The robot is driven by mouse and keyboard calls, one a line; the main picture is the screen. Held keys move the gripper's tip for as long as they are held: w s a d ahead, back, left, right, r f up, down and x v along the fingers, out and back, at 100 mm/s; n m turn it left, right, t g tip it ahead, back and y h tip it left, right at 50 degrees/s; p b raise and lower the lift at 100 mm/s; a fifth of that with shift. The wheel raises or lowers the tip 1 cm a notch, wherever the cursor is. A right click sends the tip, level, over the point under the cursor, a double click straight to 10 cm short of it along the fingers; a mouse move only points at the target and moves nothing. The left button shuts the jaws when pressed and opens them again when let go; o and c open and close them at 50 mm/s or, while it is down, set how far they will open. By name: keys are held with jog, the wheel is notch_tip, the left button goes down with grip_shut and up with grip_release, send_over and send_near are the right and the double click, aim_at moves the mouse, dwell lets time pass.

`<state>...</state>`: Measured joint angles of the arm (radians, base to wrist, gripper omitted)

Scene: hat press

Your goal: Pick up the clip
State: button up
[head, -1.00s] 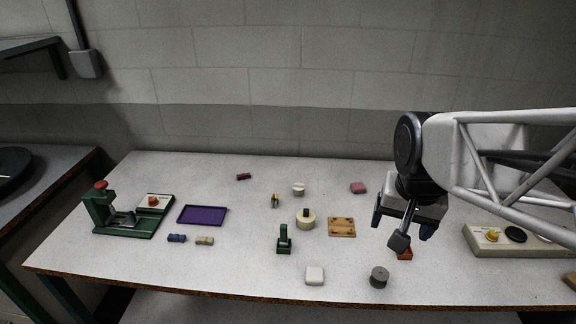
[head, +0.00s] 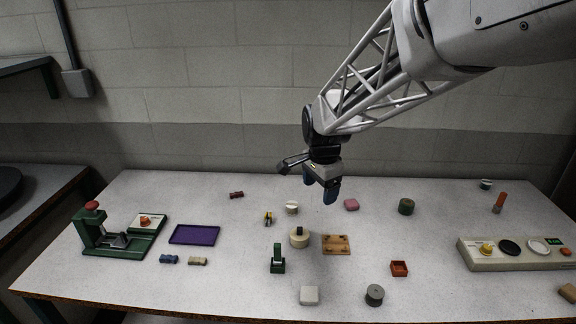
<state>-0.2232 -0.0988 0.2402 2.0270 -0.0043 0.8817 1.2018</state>
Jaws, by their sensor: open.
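The small yellow and dark piece (head: 268,218) left of the table's middle looks most like the clip, but it is too small to be sure. It lies on the table just left of a small pale cylinder (head: 292,208). My gripper (head: 320,189) is open, with its blue fingertips pointing down above the back middle of the table. It is to the right of the yellow and dark piece and apart from it. I see nothing between the fingers.
A green press (head: 103,235) and a purple tray (head: 194,234) are at the left. A round cream block (head: 299,238), a wooden plate (head: 337,245) and a green upright stand (head: 277,260) occupy the middle. A control box (head: 515,264) stands right. Free table lies between the small objects.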

jog(key=w+a+f+m, duration=0.3)
jog(key=w+a+f, duration=0.4)
jog(key=w+a, duration=0.1)
jog(key=m+g, duration=0.1)
jog(key=m, duration=0.3)
send_over(268, 216)
jog(key=f, duration=0.8)
jog(key=shift+w+a+f, duration=0.1)
jog(key=shift+w+f, duration=0.1)
jog(key=shift+f, duration=1.3)
jog(key=shift+s+f, duration=0.15)
jog(key=shift+f, duration=2.45)
